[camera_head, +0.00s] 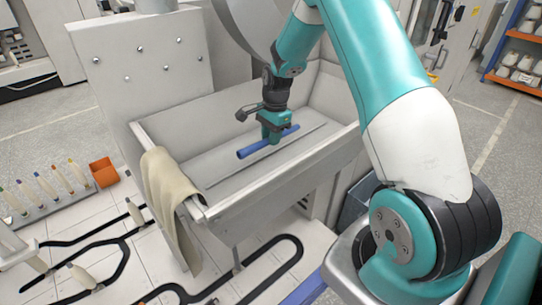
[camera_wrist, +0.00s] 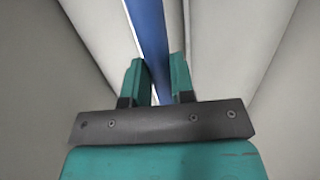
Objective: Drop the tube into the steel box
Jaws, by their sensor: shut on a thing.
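The tube is blue (camera_head: 262,144) and lies roughly level across my gripper (camera_head: 270,138), inside the outline of the steel box. My gripper is shut on the tube and points down over the box's inside. The steel box (camera_head: 290,162) is a wide open metal trough with sloping walls. In the wrist view the tube (camera_wrist: 149,35) runs up the picture between the two teal fingers of my gripper (camera_wrist: 156,82). The box's pale inner walls fill that view. The gap between tube and box floor is hard to judge.
A beige cloth (camera_head: 170,195) hangs over the box's left front corner. A rack of bobbins (camera_head: 45,190) and a small orange bin (camera_head: 104,171) stand at left. A dark track (camera_head: 110,250) with bobbins runs along the front. A tall metal panel (camera_head: 150,65) rises behind the box's left end.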

